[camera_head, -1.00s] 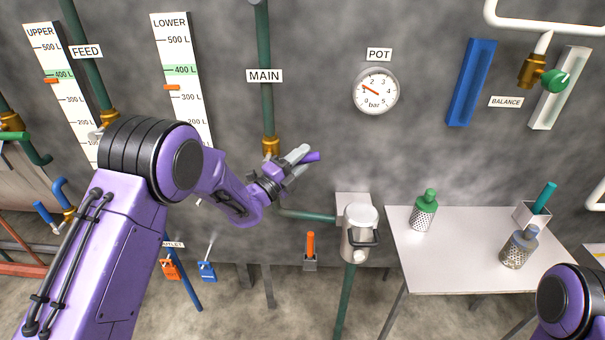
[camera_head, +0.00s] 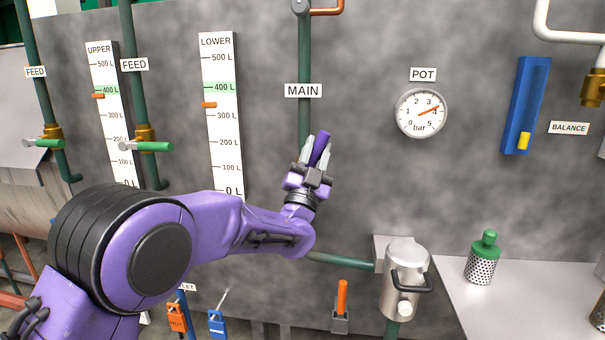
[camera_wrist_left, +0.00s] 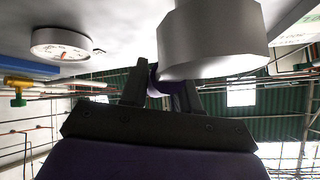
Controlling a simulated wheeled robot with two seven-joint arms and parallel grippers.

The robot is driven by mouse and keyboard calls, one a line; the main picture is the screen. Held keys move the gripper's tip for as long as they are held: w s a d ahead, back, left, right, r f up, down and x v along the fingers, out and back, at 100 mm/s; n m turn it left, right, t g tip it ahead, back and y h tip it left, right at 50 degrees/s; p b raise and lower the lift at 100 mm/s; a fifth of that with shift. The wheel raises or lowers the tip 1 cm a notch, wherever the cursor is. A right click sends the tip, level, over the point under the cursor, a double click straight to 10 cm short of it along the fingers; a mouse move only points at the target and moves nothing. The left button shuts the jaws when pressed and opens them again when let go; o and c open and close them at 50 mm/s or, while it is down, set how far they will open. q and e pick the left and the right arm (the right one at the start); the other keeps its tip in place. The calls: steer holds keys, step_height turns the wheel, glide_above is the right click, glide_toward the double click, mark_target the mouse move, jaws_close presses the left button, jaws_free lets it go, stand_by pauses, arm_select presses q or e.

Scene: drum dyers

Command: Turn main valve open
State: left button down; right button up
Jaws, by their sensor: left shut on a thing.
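The MAIN label (camera_head: 303,91) sits on the green main pipe (camera_head: 304,50), which runs down the grey wall. My left gripper (camera_head: 316,155) is in front of this pipe, below the label. It is shut on a purple lever (camera_head: 322,143), whose end sticks out past the fingertips and points up, tilted slightly right of the pipe. The valve body behind the gripper is hidden in the head view. In the left wrist view the purple lever (camera_wrist_left: 155,82) shows between the fingers, beside a large pale grey cylinder (camera_wrist_left: 212,40). My right gripper is not in view.
The POT gauge (camera_head: 421,112) needle points between 3 and 4. Two FEED valves with green handles (camera_head: 150,146) are at left. A metal pot (camera_head: 405,275) and an upright orange lever (camera_head: 342,298) stand below right. A table (camera_head: 450,300) holds a green-topped shaker (camera_head: 482,258).

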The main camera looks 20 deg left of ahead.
arm_select(q)
steer(key=n+y, duration=0.2)
steer(key=a+n+y+b, duration=0.1)
steer(key=n+y, duration=0.1)
steer(key=shift+s+a+r+t, duration=0.1)
steer(key=shift+a+t, duration=0.05)
steer(key=shift+t, duration=0.15)
steer(key=shift+s+a+r+n+g+y+b, duration=0.1)
steer(key=shift+a+n+g+y+b, duration=0.3)
steer(key=shift+n+y, duration=0.9)
steer(key=shift+s+a+r+n+g+y+b, duration=0.2)
steer(key=shift+a+n+y, duration=0.25)
steer(key=shift+n+y, duration=0.85)
steer(key=shift+w+a+r+n+g+y+b, duration=0.15)
steer(key=shift+a+n+y+b, duration=0.25)
steer(key=shift+n+y, duration=0.9)
steer(key=shift+a+n, duration=0.15)
steer(key=shift+n, duration=0.15)
steer(key=c, duration=0.9)
jaws_free()
steer(key=shift+f, duration=0.1)
steer(key=shift+a, duration=0.1)
